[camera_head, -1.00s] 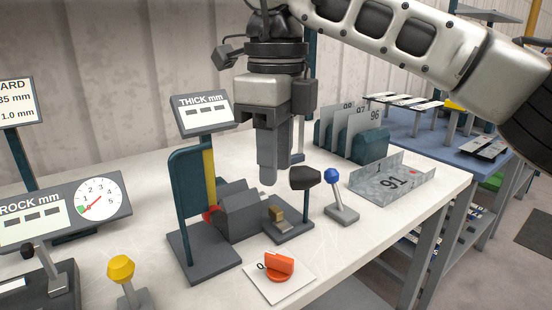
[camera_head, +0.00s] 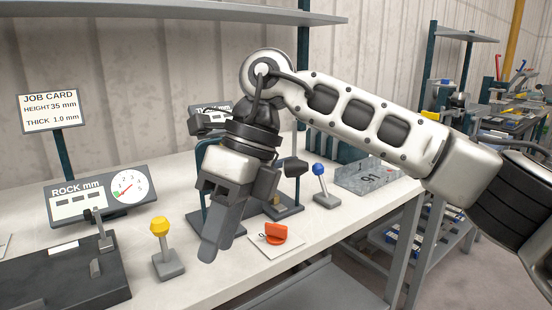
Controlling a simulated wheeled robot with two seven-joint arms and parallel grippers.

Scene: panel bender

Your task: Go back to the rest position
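My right gripper (camera_head: 220,248) hangs from my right arm, which comes in from the right. Its two grey fingers point down, slightly tilted, over the front part of the white bench (camera_head: 345,226). The fingers lie together with no visible gap, and nothing shows between them. The gripper is above the bench, in front of the thickness gauge with the "THICK mm" display (camera_head: 210,109), and hides much of that gauge. My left gripper is not in view.
An orange knob (camera_head: 275,233) on a white plate is just right of my fingers. A yellow-topped lever (camera_head: 160,226) stands to their left, a blue-topped lever (camera_head: 319,170) to their right. Behind are the job card (camera_head: 49,110) and the "ROCK mm" dial panel (camera_head: 100,194).

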